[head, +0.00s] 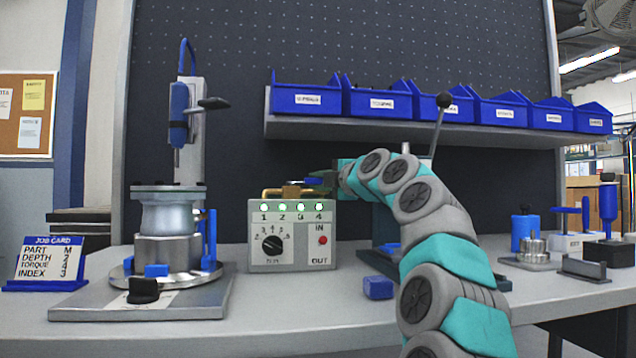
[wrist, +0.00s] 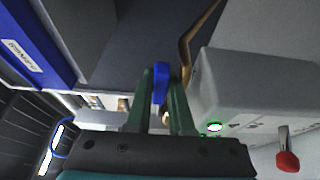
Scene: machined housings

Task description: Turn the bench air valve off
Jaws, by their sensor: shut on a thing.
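The bench air valve shows as a brass body (head: 290,191) behind the top of the control box, with a blue handle (head: 312,182) reaching right from it. My gripper (head: 322,179) comes in from the right, just above the control box's right end. It is shut on the blue handle. In the wrist view the blue handle (wrist: 160,82) sits between the two green fingertips of my gripper (wrist: 161,88). A bent brass-coloured bar (wrist: 198,42) shows just right of it. The handle's join to the valve is hard to make out.
The control box (head: 291,240) with green lights and a dial stands close below my gripper. Blue bins (head: 378,101) on a shelf hang above. A press fixture (head: 168,225) stands left, and a small blue block (head: 378,288) lies on the bench in front.

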